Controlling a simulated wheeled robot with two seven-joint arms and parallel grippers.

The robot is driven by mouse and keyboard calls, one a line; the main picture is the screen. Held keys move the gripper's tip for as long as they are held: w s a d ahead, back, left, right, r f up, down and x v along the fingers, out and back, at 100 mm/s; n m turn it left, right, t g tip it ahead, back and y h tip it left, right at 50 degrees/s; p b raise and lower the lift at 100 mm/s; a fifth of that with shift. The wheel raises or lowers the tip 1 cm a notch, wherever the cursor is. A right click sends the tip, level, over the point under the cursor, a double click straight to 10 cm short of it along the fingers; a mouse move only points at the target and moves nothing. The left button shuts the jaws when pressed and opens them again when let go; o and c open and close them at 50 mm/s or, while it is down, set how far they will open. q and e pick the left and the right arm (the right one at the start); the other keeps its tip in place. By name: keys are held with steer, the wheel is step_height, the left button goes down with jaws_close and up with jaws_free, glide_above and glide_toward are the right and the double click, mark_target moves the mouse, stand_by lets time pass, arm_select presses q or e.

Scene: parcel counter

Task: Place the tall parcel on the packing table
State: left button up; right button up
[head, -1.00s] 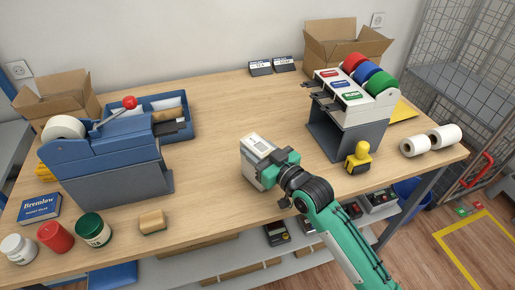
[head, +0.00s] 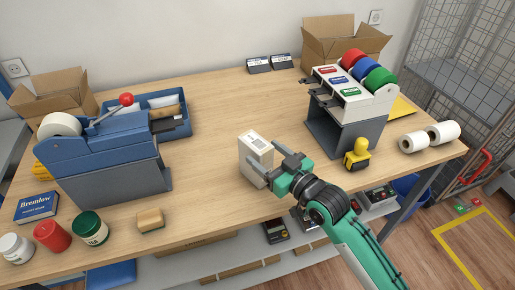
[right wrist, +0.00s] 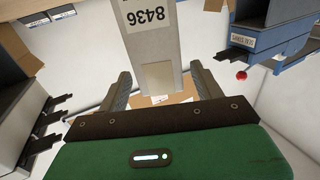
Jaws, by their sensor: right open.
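The tall parcel (head: 256,152), a white box with a label on top, stands upright on the wooden packing table (head: 215,120), near the middle. My right gripper (head: 277,165) is open at the parcel's right side, low over the table. In the right wrist view the parcel (right wrist: 151,45) shows a label reading 8436. The fingers of the right gripper (right wrist: 160,84) are spread, with a gap on each side of the parcel. My left gripper is in neither view.
A blue tape dispenser (head: 105,155) stands left, with a tan block (head: 150,220) and jars (head: 91,228) nearby. A label dispenser (head: 345,110), yellow stamp (head: 357,155) and white rolls (head: 443,133) stand right. The table's middle behind the parcel is clear.

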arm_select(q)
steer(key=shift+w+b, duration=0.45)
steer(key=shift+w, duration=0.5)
arm_select(e)
steer(key=v, duration=0.7)
steer(key=shift+s+d, duration=0.1)
steer(key=shift+d, duration=0.05)
